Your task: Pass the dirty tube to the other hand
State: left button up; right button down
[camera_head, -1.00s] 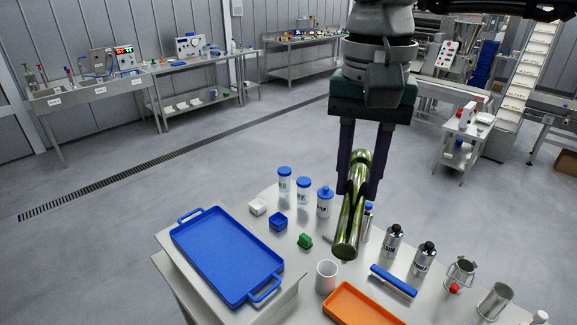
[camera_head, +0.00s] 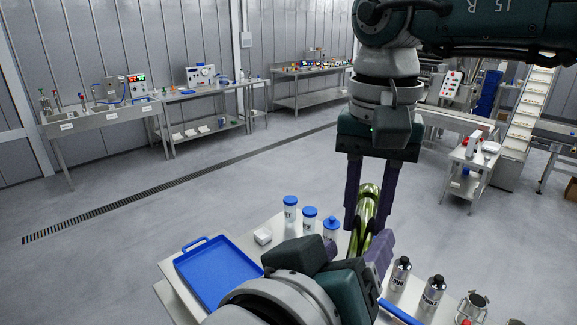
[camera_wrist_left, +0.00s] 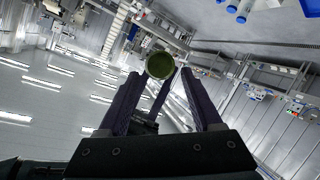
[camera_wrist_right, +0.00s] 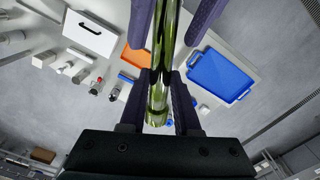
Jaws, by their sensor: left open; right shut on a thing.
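The dirty tube (camera_head: 367,207) is shiny, greenish and metallic. My right gripper (camera_head: 367,218) comes down from above and is shut on it; the right wrist view shows the tube (camera_wrist_right: 160,95) between those fingers. My left gripper (camera_head: 364,250) is open at the tube's lower part, which it hides in the head view. In the right wrist view, the left fingers (camera_wrist_right: 172,20) stand on either side of the tube, apart from it. In the left wrist view, the round tube end (camera_wrist_left: 160,66) faces me between the open fingertips.
Below is a table with a blue tray (camera_head: 215,272), blue-capped bottles (camera_head: 310,218), dark-capped metal bottles (camera_head: 400,272) and an orange tray (camera_wrist_right: 135,60). My left arm covers the table's middle in the head view.

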aim_at(363, 232)
pick_arm(q)
jog(key=shift+x, duration=1.4)
jog(key=shift+c, duration=0.3)
grip_shut()
pick_arm(e)
jog(key=c, duration=0.5)
grip_release()
jog(key=shift+c, duration=0.2)
